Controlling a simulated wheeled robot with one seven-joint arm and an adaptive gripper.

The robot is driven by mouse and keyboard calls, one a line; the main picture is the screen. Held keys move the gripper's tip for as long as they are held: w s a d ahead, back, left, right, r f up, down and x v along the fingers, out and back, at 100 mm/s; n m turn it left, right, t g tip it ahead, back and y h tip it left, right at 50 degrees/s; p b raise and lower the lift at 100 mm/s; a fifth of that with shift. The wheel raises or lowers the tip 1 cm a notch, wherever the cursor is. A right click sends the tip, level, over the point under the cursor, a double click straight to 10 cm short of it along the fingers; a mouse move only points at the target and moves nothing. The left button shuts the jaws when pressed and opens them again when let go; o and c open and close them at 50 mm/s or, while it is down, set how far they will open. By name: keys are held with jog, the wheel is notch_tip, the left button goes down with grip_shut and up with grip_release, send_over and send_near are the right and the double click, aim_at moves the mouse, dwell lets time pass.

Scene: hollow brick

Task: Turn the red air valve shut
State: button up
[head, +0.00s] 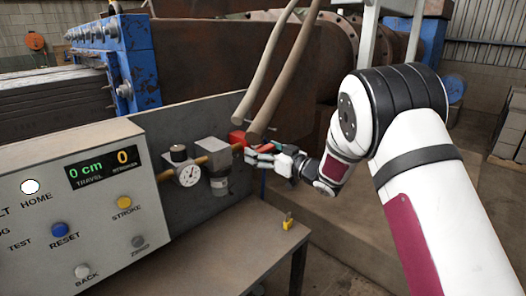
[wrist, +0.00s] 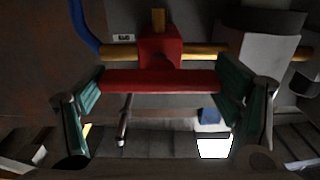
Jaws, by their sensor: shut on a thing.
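The red handle (wrist: 160,80) is a bar lying level across the picture, roughly parallel to the pipe. My gripper (wrist: 160,84) is shut on the handle, a green-padded finger at each end of the bar. In the head view my gripper (head: 264,153) is just right of the valve.
Left of the valve are a grey filter unit (head: 214,160) and a round gauge (head: 188,175). A control panel (head: 80,205) with buttons stands further left. Two hoses (head: 270,75) hang close over my gripper. A small yellow object (head: 288,222) sits on the bench (head: 215,245).

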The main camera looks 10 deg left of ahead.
jog(key=m+b, duration=0.1)
jog(key=m, duration=0.3)
jog(key=shift+d+m, duration=0.1)
jog(key=shift+m, duration=0.2)
jog(key=m+b, duration=0.1)
jog(key=m, duration=0.3)
jog(key=shift+m, duration=0.3)
jog(key=m, duration=0.4)
jog(key=shift+m, duration=2.2)
jog(key=shift+f, duration=0.1)
jog(key=o, duration=1.1)
